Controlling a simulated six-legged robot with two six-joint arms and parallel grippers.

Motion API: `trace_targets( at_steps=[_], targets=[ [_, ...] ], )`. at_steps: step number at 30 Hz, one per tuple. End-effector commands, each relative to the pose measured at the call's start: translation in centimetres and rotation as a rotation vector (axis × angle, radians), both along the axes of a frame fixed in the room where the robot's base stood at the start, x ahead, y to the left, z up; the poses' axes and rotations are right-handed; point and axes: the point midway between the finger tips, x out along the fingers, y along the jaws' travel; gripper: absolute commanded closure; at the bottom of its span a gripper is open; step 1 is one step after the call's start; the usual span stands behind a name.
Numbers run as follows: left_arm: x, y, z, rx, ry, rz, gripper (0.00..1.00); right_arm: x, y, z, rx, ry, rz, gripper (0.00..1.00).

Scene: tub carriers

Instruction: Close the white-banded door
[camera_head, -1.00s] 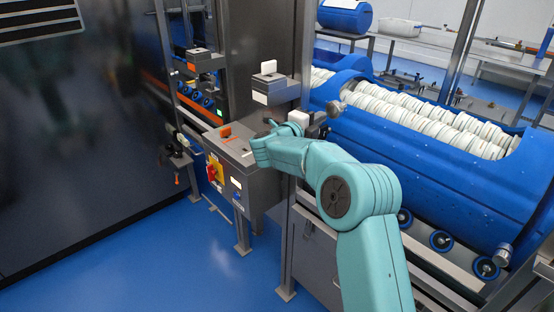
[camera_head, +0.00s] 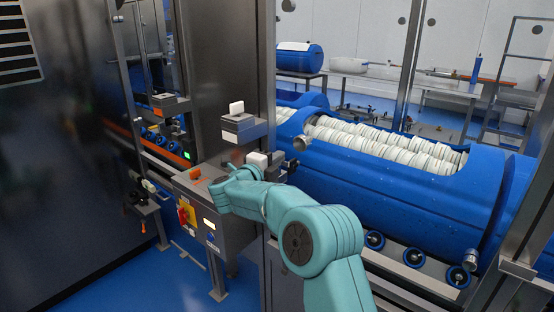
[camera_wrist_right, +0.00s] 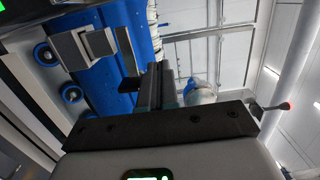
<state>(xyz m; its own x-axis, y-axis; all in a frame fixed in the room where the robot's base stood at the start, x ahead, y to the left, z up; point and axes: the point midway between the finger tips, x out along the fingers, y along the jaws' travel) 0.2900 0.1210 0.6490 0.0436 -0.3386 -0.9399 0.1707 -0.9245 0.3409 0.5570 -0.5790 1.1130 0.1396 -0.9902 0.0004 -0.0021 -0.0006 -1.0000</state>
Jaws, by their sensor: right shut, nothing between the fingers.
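I cannot pick out a door with a clear white band. A large dark panel (camera_head: 60,170) fills the left of the head view. My right gripper (camera_head: 278,166) is partly hidden behind the wrist in the head view. In the right wrist view its dark fingers (camera_wrist_right: 155,85) are together and empty. My left gripper is not in view.
A blue tub (camera_head: 400,210) with rows of pale discs lies on rollers at the right. Steel posts (camera_head: 412,60) rise around it. Open blue floor (camera_head: 120,285) shows at the lower left.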

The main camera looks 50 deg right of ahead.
Motion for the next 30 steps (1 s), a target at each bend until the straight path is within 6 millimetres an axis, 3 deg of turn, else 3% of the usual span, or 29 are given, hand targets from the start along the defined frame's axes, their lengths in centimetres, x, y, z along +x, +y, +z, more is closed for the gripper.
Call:
trace_targets(
  at_steps=[15, 26, 29, 30],
  targets=[
    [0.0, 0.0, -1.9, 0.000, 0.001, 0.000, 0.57, -0.1, 8.4, -0.2, 0.000, 0.000, 0.005, 1.00],
    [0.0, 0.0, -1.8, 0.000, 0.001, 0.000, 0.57, -0.3, 9.4, -0.1, 0.001, 0.004, -0.001, 1.00],
    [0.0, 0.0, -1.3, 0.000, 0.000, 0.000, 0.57, 0.4, 9.5, -2.6, 0.006, 0.064, 0.003, 1.00],
    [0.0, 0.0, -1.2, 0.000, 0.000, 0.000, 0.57, 0.7, 9.9, -4.6, 0.003, 0.120, 0.018, 1.00]
  ],
)
